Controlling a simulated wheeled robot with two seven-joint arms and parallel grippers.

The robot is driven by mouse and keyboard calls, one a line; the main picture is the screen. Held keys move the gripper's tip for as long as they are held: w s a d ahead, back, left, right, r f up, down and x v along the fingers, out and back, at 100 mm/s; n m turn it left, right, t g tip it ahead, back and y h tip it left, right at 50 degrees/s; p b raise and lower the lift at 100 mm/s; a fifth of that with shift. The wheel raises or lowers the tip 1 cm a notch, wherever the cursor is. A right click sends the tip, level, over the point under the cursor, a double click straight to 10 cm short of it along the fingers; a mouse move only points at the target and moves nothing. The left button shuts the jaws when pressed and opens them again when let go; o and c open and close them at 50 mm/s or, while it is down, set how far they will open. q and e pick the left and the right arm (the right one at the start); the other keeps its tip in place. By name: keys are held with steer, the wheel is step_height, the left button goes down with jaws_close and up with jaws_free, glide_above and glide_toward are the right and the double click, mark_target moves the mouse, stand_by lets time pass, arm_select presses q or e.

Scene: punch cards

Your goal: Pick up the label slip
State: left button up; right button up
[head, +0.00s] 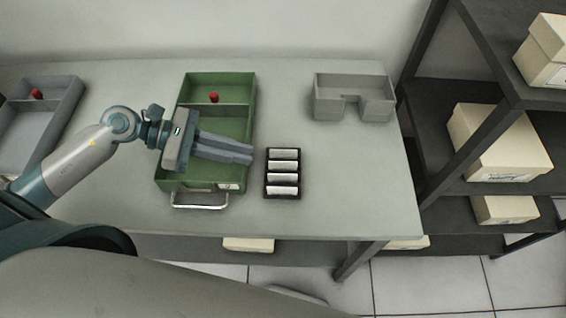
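Several white label slips (283,178) lie one below another in a small black rack (267,189) on the table, right of the green tray. My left gripper (251,154) is above the green tray (203,82), its fingers pointing right towards the rack. The fingers lie close together, with no gap seen and nothing visible between them. The fingertips are apart from the rack, a little to its upper left in the picture. The gripper hides part of the green tray's inside. My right gripper is not in view.
The green tray has a divider, a red ball (214,97) and a metal handle (199,206). A grey tray (67,112) with another red ball (37,94) is at left. A grey notched holder (352,83) stands at the back right. Shelves (480,92) with boxes stand beyond the table.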

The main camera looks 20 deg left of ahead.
mark_target(283, 163)
arm_select(q)
steer(key=p+x, duration=0.2)
steer(key=x, duration=0.2)
steer(key=shift+w+d+r, duration=0.1)
steer(key=shift+d, duration=0.15)
steer(key=shift+w+d+f, duration=0.1)
steer(key=shift+d+f, duration=0.25)
steer(key=shift+f, duration=0.05)
steer(key=shift+w+d+f+p, duration=0.15)
steer(key=shift+w+d+p, duration=0.1)
steer(key=shift+d+p, duration=0.55)
steer(key=p+x, duration=0.2)
steer(key=shift+w+d+f, duration=0.15)
steer(key=shift+f, duration=0.1)
steer(key=shift+w+d+f, duration=0.1)
steer(key=shift+d+f, duration=0.25)
steer(key=shift+d, duration=0.1)
jaws_close()
